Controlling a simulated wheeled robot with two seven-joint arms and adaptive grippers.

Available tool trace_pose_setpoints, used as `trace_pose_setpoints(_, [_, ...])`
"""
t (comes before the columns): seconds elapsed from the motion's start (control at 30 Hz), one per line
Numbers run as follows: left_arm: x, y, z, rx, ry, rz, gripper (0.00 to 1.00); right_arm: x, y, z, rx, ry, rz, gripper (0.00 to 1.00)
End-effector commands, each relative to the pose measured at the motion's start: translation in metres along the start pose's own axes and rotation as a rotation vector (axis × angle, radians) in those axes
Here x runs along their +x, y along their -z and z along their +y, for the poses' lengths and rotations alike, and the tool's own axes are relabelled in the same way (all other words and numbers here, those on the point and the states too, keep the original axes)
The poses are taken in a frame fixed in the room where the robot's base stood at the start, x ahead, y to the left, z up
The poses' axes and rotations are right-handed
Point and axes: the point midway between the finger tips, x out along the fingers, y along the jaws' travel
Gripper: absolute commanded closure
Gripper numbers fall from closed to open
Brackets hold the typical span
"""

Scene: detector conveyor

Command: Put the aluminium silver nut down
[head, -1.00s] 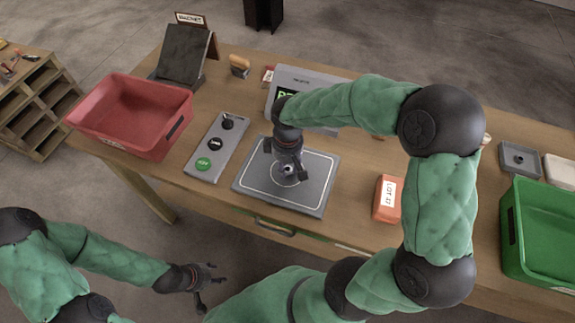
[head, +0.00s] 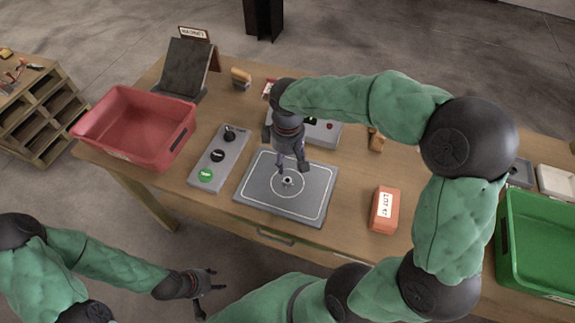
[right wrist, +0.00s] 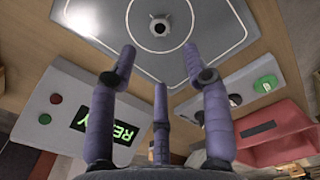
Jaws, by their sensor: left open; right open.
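The aluminium silver nut (head: 288,181) lies on the grey plate (head: 262,204), inside the small white circle drawn there. It also shows in the right wrist view (right wrist: 160,27), beyond my fingertips and apart from them. My right gripper (head: 290,166) is open and empty, above and behind the nut; its spread fingers show in the right wrist view (right wrist: 158,70). My left gripper (head: 207,292) is open and empty, low in front of the table.
A red bin (head: 112,150) stands at the left and a green bin (head: 530,245) at the right. A button panel (head: 213,165) lies left of the plate. A display box (right wrist: 80,115) is behind it, partly hidden by my arm. An orange block (head: 384,210) is to the right.

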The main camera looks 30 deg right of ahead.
Motion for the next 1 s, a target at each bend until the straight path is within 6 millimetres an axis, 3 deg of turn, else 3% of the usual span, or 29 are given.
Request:
trace_pose_setpoints(0.1, [-0.005,0.000,0.002,0.000,0.000,0.000,0.51,-0.016,0.000,0.000,-0.001,-0.001,0.001,0.51])
trace_pose_setpoints(0.23, [-0.006,0.000,0.002,0.000,0.000,0.000,0.51,-0.022,0.000,0.000,-0.002,0.000,-0.001,0.51])
trace_pose_setpoints(1.0, [-0.006,0.000,0.002,0.000,0.000,0.000,0.51,-0.024,0.000,0.000,-0.001,0.000,-0.001,0.51])
